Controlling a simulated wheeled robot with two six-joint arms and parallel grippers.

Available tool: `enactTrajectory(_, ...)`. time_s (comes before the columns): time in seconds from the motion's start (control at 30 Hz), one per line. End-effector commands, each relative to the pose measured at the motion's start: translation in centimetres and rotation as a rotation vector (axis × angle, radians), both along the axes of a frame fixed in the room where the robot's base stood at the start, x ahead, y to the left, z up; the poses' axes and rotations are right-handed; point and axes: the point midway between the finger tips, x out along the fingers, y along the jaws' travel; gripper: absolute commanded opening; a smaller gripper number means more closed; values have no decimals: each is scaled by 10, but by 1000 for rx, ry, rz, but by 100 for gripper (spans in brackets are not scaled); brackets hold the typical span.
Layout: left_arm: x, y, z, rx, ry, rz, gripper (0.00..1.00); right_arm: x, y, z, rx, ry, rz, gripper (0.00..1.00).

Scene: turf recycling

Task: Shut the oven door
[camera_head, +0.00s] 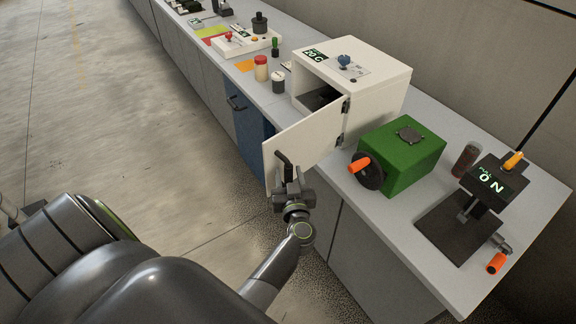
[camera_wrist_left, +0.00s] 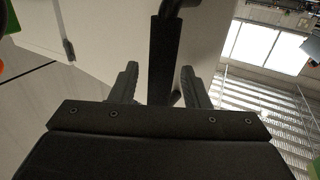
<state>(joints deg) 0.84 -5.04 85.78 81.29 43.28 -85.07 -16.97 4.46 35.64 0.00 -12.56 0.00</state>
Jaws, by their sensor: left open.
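The white oven (camera_head: 352,82) stands on the long bench with its door (camera_head: 310,134) swung wide open toward the front. The hinges are on the door's right edge, and the dark oven inside shows behind it. A black handle (camera_head: 284,160) is on the door's outer face near its free edge. My left gripper (camera_head: 288,182) is at the handle. In the left wrist view the black handle bar (camera_wrist_left: 164,58) lies between the two open fingers (camera_wrist_left: 160,85), with a gap on each side. My right gripper is not in either view.
A green box (camera_head: 412,150) with an orange-handled wheel stands right of the oven, near the door's hinge side. A dark press (camera_head: 490,185) is farther right. Jars and a white tray (camera_head: 240,44) are left of the oven. The floor (camera_head: 130,110) left of the bench is clear.

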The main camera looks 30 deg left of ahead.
Motion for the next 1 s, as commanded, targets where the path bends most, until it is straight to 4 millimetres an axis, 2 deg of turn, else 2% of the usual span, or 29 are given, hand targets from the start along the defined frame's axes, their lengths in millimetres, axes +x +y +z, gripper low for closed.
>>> enactTrajectory(0.4,1,2,0,-1,0,0,42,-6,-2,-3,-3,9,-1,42)
enactTrajectory(0.73,1,2,0,-1,0,0,0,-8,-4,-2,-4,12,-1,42)
enactTrajectory(1.0,1,3,0,0,0,-3,0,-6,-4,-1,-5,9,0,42)
